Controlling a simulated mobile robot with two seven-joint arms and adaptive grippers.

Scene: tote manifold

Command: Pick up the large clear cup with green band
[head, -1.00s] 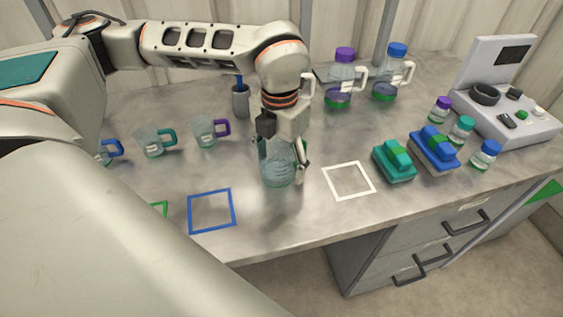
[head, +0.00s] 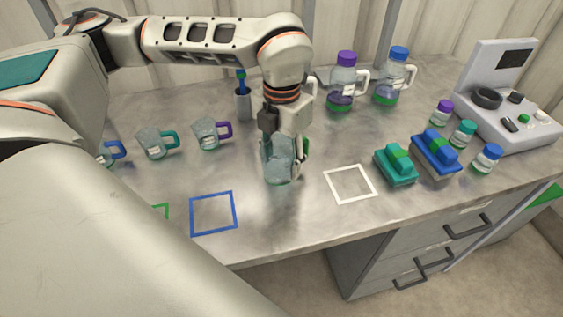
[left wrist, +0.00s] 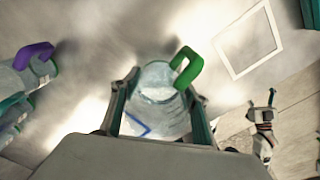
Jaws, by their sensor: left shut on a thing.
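The large clear cup (head: 278,170) is in my left gripper (head: 283,150), at the middle of the table in the head view. The gripper's fingers are on both sides of the cup and hide much of it. In the left wrist view the clear cup (left wrist: 158,88), with its green handle (left wrist: 187,68), sits between the two fingers of my left gripper (left wrist: 160,105). A part that looks like my right arm's end (left wrist: 264,125) shows small at the right there; its jaws are too small to read.
Clear mugs with teal (head: 157,143) and purple (head: 211,133) handles stand to the left. Tall bottles (head: 341,88) stand behind. Teal (head: 395,165) and blue (head: 434,153) blocks lie to the right. White (head: 350,183) and blue (head: 213,213) outlined squares are bare.

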